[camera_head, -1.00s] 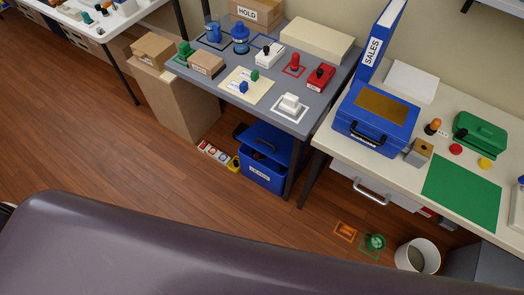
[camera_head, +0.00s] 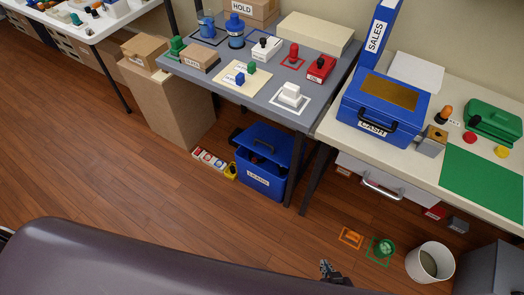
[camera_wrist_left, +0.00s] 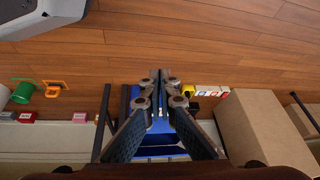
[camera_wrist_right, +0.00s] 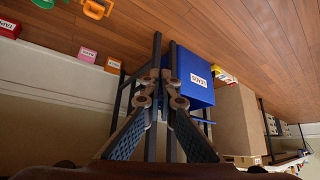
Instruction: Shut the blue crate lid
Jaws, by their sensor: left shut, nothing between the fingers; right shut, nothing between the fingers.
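The blue crate (camera_head: 258,178) stands on the floor under the grey table, with a white label on its front. Its lid (camera_head: 277,143) is raised, tilted up towards the back, and dark items show inside. The crate also shows in the right wrist view (camera_wrist_right: 187,92), beyond the fingers, and partly hidden behind the fingers in the left wrist view (camera_wrist_left: 150,150). My right gripper (camera_head: 325,265) is shut and empty at the bottom of the head view, well apart from the crate. My left gripper (camera_wrist_left: 160,76) is shut and empty, seen only in its wrist view.
The grey table (camera_head: 215,85) has dark legs beside the crate. A cardboard box (camera_head: 170,105) stands to the left, with a yellow item (camera_head: 231,170) beside the crate. A bin (camera_head: 430,262) is at the right. The blue cash box (camera_head: 383,108) sits on the counter.

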